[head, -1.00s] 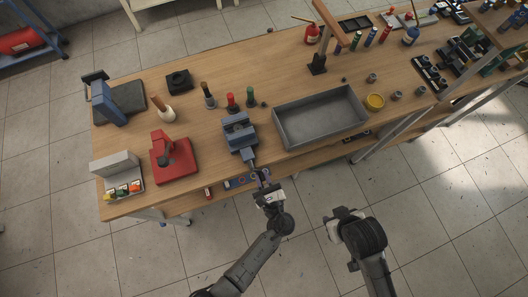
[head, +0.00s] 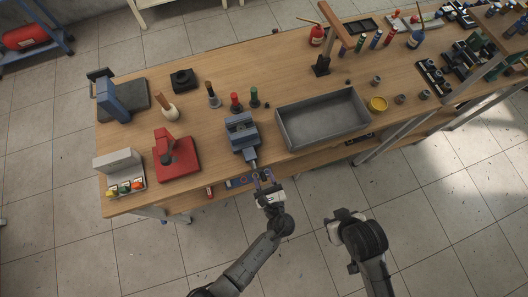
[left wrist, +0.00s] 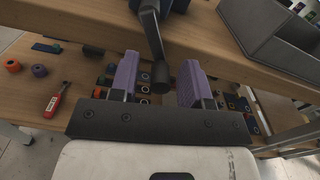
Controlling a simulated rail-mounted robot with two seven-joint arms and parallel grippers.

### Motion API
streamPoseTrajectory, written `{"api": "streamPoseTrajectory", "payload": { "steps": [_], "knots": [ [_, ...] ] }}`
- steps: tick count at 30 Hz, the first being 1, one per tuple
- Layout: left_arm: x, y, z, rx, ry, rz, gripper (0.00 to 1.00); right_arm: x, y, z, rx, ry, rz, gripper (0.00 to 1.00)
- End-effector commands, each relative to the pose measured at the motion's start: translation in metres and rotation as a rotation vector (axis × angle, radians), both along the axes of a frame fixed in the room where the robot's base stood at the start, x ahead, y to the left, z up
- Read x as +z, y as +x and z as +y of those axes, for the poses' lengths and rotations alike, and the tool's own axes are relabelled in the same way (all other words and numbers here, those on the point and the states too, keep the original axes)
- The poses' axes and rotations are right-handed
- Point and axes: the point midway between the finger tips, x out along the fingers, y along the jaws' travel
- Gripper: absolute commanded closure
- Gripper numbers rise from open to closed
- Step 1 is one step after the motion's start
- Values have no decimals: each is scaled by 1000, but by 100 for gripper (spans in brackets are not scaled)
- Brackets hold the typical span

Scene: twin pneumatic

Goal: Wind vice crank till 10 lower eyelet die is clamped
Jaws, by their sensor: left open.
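The blue-grey vice (head: 241,132) stands at the front edge of the wooden bench. Its crank (head: 255,165) reaches out past the edge toward me. In the left wrist view the dark crank handle (left wrist: 162,75) hangs down between the purple fingers of my left gripper (left wrist: 160,85). The fingers are open, with a gap on both sides of the handle. In the head view my left gripper (head: 264,186) is in front of the bench edge, below the vice. My right gripper (head: 340,222) is over the floor, away from the bench; its fingers are not clear. I cannot make out the eyelet die in the vice.
A grey tray (head: 322,118) stands right of the vice. A red press (head: 175,158) is to the left. Red and green tools (head: 236,101) stand behind the vice. A lower shelf (left wrist: 75,85) with small parts lies under the bench top.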

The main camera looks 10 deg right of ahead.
Motion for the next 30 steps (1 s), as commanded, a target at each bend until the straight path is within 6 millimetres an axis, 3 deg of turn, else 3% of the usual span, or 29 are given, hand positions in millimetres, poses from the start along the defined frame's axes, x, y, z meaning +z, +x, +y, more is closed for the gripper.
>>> {"api": "streamPoseTrajectory", "payload": {
  "steps": [8, 24, 30],
  "knots": [
    [0, -7, -2, 0, -1, 0, 57, 0, 0, -1, 3, -4, -1, 57],
    [-1, -102, -19, -1, 0, 2, 57, -1, 0, 1, -3, 4, 0, 57],
    [0, -125, -23, 0, 0, 1, 57, -1, 0, 2, -4, 7, 0, 57]
  ]
}}
